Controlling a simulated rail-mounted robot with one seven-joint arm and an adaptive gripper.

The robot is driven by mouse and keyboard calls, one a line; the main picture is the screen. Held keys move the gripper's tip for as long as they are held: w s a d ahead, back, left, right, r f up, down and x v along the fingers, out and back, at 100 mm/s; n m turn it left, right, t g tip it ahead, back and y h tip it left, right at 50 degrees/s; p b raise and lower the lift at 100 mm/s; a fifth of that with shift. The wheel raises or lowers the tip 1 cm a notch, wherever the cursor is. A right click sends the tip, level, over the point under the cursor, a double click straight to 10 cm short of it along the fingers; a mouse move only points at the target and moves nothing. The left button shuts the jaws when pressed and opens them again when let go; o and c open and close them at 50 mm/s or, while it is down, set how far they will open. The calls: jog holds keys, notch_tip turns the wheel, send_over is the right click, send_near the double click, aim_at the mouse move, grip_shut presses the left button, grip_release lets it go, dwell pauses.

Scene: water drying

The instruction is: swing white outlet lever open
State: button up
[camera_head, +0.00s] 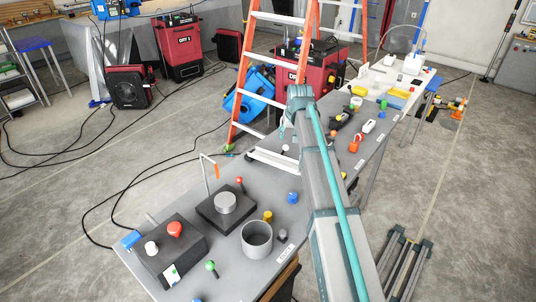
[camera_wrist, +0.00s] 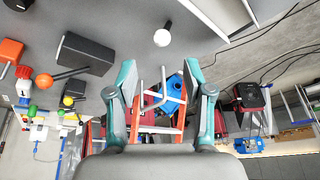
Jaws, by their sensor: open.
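A white ball knob (camera_wrist: 162,37) on a short dark stem shows in the wrist view, beyond and between my fingertips. A small white knob also shows in the head view (camera_head: 285,148), on the grey table left of my arm. I cannot tell for certain whether this is the white outlet lever. A white-bodied part (camera_head: 369,127) lies farther back on the table near an orange-red piece. My gripper (camera_wrist: 158,73) is open and empty, its teal fingers apart. The knob does not appear to be between them. In the head view my arm hides most of the gripper.
An orange stepladder (camera_head: 246,75) stands behind the table. A black block (camera_wrist: 83,53) and an orange ball-ended lever (camera_wrist: 45,81) lie left in the wrist view. A grey cup (camera_head: 257,240) and a red-buttoned box (camera_head: 170,249) stand on the near table.

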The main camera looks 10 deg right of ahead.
aim_at(286, 146)
jog(key=p+x, duration=0.2)
jog(key=x, duration=0.8)
jog(key=shift+w+a+f+p, duration=0.15)
jog(key=shift+f+p, duration=0.1)
jog(key=shift+p, duration=0.1)
jog(key=shift+c, duration=0.3)
